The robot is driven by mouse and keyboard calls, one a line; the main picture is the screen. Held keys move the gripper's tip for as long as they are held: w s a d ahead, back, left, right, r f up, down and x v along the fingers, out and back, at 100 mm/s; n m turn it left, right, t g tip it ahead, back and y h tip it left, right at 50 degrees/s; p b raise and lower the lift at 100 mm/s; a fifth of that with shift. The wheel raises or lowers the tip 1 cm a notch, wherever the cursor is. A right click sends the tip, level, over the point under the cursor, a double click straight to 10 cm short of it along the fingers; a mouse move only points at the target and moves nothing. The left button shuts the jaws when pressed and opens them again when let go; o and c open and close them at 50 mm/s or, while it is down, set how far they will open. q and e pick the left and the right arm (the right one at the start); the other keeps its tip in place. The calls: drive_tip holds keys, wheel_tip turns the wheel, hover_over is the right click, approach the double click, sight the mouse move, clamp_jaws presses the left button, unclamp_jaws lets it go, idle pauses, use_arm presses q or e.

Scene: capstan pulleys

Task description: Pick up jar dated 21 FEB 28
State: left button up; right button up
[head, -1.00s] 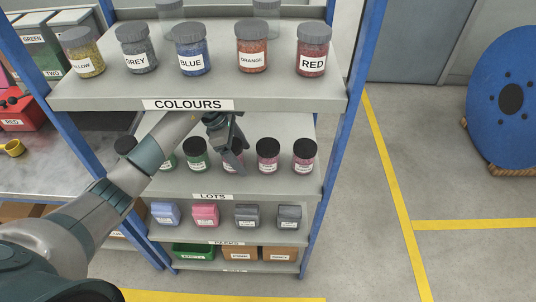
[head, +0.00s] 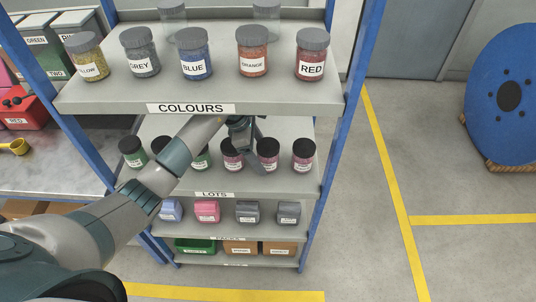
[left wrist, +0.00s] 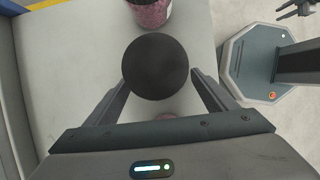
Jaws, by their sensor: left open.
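The LOTS shelf holds a row of black-lidded jars, green on the left and pink on the right. My left gripper (head: 249,155) is open in front of the pink jars, near the middle pink jar (head: 267,155). In the left wrist view a black lid (left wrist: 155,66) lies between the open fingers, with no clear contact. Pink jars stand left (head: 232,160) and right (head: 303,155) of the middle one. The label dates are too small to read. What looks like my right gripper (left wrist: 294,8) shows at the wrist view's top right corner.
The COLOURS shelf (head: 290,102) overhangs the jars and bears large jars. Below is a shelf with small packs, such as a pink one (head: 207,211), and below that bins (head: 279,248). Blue posts (head: 341,120) flank the rack.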

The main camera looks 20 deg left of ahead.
use_arm(q)
drive_tip(key=shift+w+d+r+p, duration=0.1)
drive_tip(key=shift+d+p, duration=0.05)
drive_tip(key=shift+d, duration=0.3)
drive_tip(key=shift+w+d+r+p, duration=0.1)
drive_tip(key=shift+d+p, duration=0.05)
drive_tip(key=shift+d, duration=0.25)
drive_tip(key=shift+w+d+f+p, duration=0.1)
drive_tip(key=shift+d+f+p, duration=0.05)
drive_tip(key=shift+d+p, duration=0.15)
drive_tip(key=shift+f+p, duration=0.3)
drive_tip(key=shift+f, duration=0.3)
drive_tip(key=c, duration=1.3)
